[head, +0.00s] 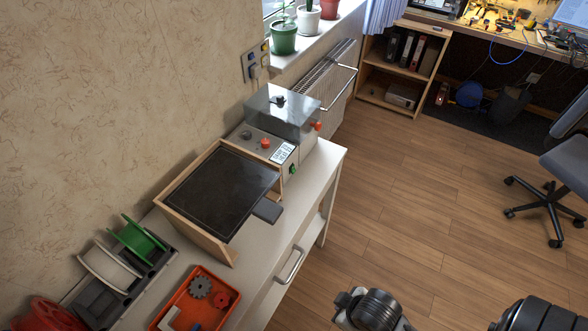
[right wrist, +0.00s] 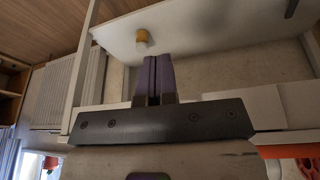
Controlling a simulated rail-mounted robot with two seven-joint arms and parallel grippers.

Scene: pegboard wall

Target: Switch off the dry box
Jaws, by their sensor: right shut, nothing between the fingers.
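The dry box (head: 300,150) stands at the far end of the white bench, a pale grey case under a smoky clear lid (head: 284,108). Its front and top bear a red knob (head: 265,143), a black knob (head: 246,134), a white label (head: 283,152) and a small green switch (head: 293,169). I cannot read the switch's position. An orange knob (head: 318,126) sits on its right side. My right gripper (right wrist: 153,60) is shut and empty in the right wrist view, its purple fingers together. My left gripper is not in view.
A framed black plate (head: 220,190) stands beside the dry box, with a dark tab towards the bench edge. Spools (head: 135,240) and an orange tray (head: 197,301) lie nearer. A drawer handle (head: 290,266) juts out.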

